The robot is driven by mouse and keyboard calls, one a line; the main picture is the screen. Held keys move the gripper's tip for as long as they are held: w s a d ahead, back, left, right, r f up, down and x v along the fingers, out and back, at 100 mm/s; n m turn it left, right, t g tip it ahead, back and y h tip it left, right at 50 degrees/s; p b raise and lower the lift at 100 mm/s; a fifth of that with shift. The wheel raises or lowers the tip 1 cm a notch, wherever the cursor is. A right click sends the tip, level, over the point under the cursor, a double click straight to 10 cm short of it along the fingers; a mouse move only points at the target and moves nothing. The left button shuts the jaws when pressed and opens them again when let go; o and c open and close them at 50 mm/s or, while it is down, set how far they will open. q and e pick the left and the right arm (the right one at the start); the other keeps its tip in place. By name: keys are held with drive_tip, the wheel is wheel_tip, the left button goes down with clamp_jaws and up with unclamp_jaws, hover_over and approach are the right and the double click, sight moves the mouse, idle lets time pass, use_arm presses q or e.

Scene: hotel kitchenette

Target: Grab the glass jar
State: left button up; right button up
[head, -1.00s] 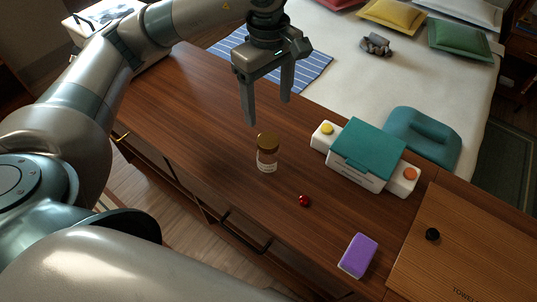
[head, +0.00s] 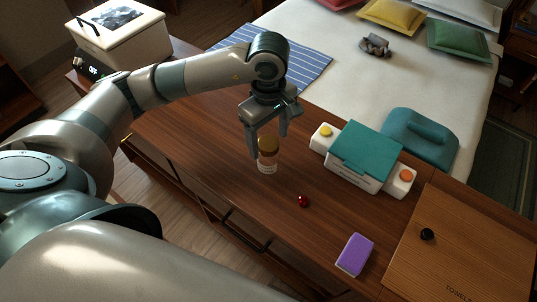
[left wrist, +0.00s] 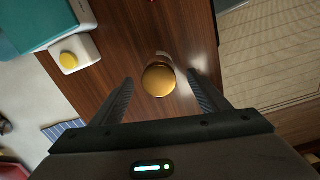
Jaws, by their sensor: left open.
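The glass jar (head: 267,163) stands upright on the wooden counter, clear with a pale label and a gold-brown lid. It also shows from above in the left wrist view (left wrist: 159,79), mostly as its round lid. My left gripper (head: 268,139) points down over the jar, open, with its fingers around or just behind the lid in the head view. In the left wrist view the lid lies between and a little beyond the two fingertips (left wrist: 160,84). I cannot tell whether either finger touches it. My right gripper is not in view.
A small red ball (head: 303,201) and a purple-and-white sponge-like block (head: 355,255) lie nearer on the counter (head: 215,170). A white box with a teal lid (head: 367,153) stands right of the jar. A wooden board with a black knob (head: 470,250) is at the right.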

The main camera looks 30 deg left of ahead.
sight(268, 157)
use_arm(q)
drive_tip(key=shift+f, duration=0.6)
drive_tip(key=shift+f+p, duration=0.3)
drive_tip(key=shift+p, duration=0.15)
wheel_tip(268, 157, down, 4)
drive_tip(key=shift+w+a+r+p, duration=0.1)
drive_tip(key=shift+a+r+p, duration=0.05)
drive_tip(key=shift+p, duration=0.8)
drive_tip(key=shift+f, duration=0.45)
drive_tip(key=c, duration=1.2)
drive_tip(key=shift+w+r, duration=0.1)
drive_tip(key=shift+r, duration=0.05)
drive_tip(key=shift+c, duration=0.2)
